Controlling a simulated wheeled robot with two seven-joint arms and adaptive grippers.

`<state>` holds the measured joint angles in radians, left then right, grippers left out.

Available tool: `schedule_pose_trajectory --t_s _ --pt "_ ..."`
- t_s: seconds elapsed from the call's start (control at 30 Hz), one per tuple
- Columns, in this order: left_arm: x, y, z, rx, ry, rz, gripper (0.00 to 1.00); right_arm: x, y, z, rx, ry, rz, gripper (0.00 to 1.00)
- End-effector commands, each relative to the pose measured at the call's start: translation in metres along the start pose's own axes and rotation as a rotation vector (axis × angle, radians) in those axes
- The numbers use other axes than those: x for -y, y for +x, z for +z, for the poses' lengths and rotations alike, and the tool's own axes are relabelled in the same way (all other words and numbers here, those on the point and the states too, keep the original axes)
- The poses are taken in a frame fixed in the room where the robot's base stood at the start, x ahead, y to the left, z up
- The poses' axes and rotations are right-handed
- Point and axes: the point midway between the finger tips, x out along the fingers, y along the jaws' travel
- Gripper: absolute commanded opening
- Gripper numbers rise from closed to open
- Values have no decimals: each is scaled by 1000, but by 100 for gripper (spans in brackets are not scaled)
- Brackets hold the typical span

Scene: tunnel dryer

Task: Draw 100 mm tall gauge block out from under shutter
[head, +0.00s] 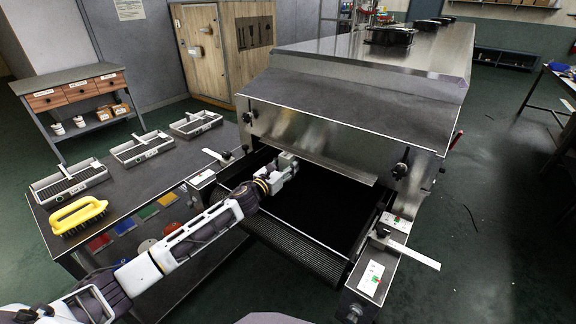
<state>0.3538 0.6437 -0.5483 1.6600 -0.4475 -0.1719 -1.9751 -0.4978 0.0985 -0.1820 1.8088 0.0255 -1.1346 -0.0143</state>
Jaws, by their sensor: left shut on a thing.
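My left gripper (289,166) reaches in from the lower left to the dryer mouth, at the left part of the lower edge of the steel shutter (335,166). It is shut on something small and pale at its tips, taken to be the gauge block. The gripper hides most of it, so its height and whether it touches the shutter cannot be told. The dark conveyor belt (310,210) runs below, into the opening. My right gripper is not in view.
Side rails with white labels and flat metal bars flank the belt, including the right bar (409,253). Black knobs (400,168) stick out beside the mouth. The belt's front is clear.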

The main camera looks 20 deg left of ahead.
Motion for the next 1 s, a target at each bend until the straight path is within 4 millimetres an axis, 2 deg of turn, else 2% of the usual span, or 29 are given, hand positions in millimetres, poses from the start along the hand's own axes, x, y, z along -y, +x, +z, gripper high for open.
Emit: schedule_pose_trajectory --t_s 0.5,1.0 --pt "-1 -10 -2 -3 0 1 0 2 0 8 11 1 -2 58" --pt "0 -19 -3 -5 0 0 0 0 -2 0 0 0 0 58"
